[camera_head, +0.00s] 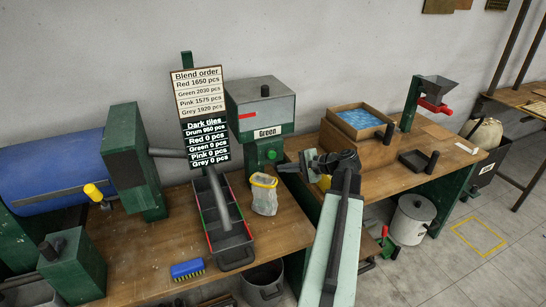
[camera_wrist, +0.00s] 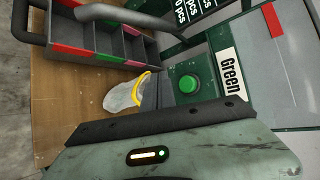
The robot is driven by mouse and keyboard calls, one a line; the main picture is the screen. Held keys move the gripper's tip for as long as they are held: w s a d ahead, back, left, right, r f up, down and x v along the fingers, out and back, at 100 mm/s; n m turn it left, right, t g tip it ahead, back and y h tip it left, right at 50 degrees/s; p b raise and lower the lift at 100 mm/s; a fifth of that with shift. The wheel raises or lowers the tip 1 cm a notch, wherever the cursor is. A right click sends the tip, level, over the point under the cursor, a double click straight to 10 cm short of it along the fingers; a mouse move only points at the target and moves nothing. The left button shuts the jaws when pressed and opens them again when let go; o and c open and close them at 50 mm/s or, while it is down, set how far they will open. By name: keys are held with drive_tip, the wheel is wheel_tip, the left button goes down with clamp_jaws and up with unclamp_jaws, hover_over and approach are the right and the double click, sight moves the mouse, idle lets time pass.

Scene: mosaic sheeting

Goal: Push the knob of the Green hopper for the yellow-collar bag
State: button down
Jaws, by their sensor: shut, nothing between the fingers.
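The Green hopper (camera_head: 262,105) is a grey box with a red mark, a "Green" label and a green knob (camera_head: 271,155) below the label. In the wrist view the round green knob (camera_wrist: 188,84) shows clear on a dark green post beside the label (camera_wrist: 231,73). The yellow-collar bag (camera_head: 264,195) stands on the bench just below the knob. It also shows in the wrist view (camera_wrist: 122,97), pale and translucent. My gripper (camera_head: 285,168) is shut and empty, just right of the knob in the head view; I cannot tell whether it touches.
A divided tray (camera_head: 232,240) lies left of the bag. A blend order board (camera_head: 199,90) stands behind it. A blue drum (camera_head: 60,170) is far left, a blue brush (camera_head: 188,269) at the front. A wooden box of blue tiles (camera_head: 361,119) is on the right bench.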

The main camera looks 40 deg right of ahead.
sight(272, 155)
idle(0.3)
drive_tip(key=s+m, duration=0.1)
drive_tip(key=m, duration=0.4)
drive_tip(key=s+a+m+p, duration=0.1)
drive_tip(key=m, duration=0.5)
drive_tip(key=s+m, duration=0.1)
drive_tip(key=m, duration=0.5)
drive_tip(key=shift+s+a+h+p, duration=0.25)
drive_tip(key=shift+h+p, duration=0.05)
drive_tip(key=shift+h, duration=0.1)
drive_tip(key=shift+w, duration=0.1)
drive_tip(key=w+d, duration=0.3)
drive_tip(key=w, duration=0.5)
drive_tip(key=shift+d, duration=0.15)
drive_tip(key=shift+w, duration=0.1)
idle(0.9)
drive_tip(key=shift+w+d, duration=0.15)
drive_tip(key=shift+w, duration=0.15)
